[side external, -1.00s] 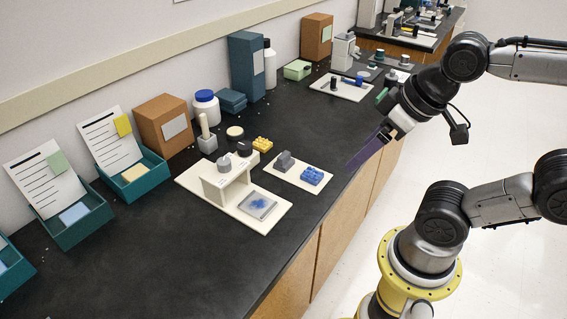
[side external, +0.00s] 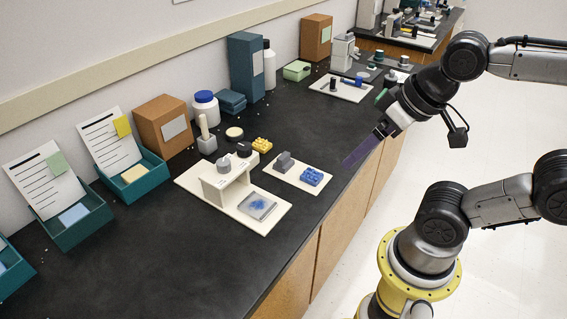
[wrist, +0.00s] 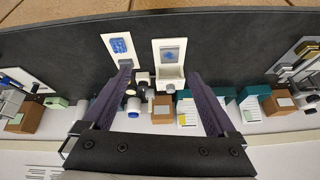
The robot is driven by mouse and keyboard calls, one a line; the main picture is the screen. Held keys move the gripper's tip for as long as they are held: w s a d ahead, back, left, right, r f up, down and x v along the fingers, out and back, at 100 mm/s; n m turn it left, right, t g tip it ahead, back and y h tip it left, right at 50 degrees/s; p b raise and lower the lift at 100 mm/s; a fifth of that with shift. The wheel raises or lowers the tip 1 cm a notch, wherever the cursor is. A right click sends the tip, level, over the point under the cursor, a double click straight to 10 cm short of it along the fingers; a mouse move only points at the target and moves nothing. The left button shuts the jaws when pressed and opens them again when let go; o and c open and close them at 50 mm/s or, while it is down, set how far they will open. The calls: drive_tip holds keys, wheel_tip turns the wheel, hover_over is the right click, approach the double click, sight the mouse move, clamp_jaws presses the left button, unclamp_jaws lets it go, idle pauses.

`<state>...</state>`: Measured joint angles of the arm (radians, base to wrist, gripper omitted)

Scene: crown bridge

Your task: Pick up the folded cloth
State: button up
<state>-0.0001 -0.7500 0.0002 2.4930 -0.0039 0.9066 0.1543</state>
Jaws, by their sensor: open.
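I cannot surely pick out the folded cloth. A flat, blue stacked item (side external: 231,101) beside the tall teal box has a folded look, but it is too small to tell. Flat pads, one cream (side external: 132,173) and one pale blue (side external: 74,213), lie in the teal trays; their material is unclear. My gripper (side external: 347,161) is over the bench's front edge, right of the small white board, well apart from these items. In the wrist view my gripper (wrist: 160,70) has its two long purple fingers spread, with nothing held between them.
A white stand (side external: 237,195) and a small white board (side external: 290,176) with a blue brick (side external: 312,176) and a grey block sit near the bench front. Bottles, boxes and teal trays (side external: 140,186) line the wall. The dark bench (side external: 150,255) is clear at the front left.

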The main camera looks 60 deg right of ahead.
wheel_tip(320, 180, up, 3)
drive_tip(key=w+m, duration=0.3)
drive_tip(key=m+g+h, duration=0.1)
drive_tip(key=m+g, duration=0.5)
drive_tip(key=m, duration=0.7)
hover_over(283, 156)
drive_tip(key=f, duration=2.2)
drive_tip(key=shift+w+a+f, duration=0.1)
drive_tip(key=shift+a+f, duration=0.05)
drive_tip(key=shift+a, duration=0.05)
drive_tip(key=shift+d+f, duration=0.2)
drive_tip(key=shift+f, duration=1.3)
drive_tip(key=shift+d+f, duration=0.15)
drive_tip(key=shift+f, duration=1.3)
clamp_jaws()
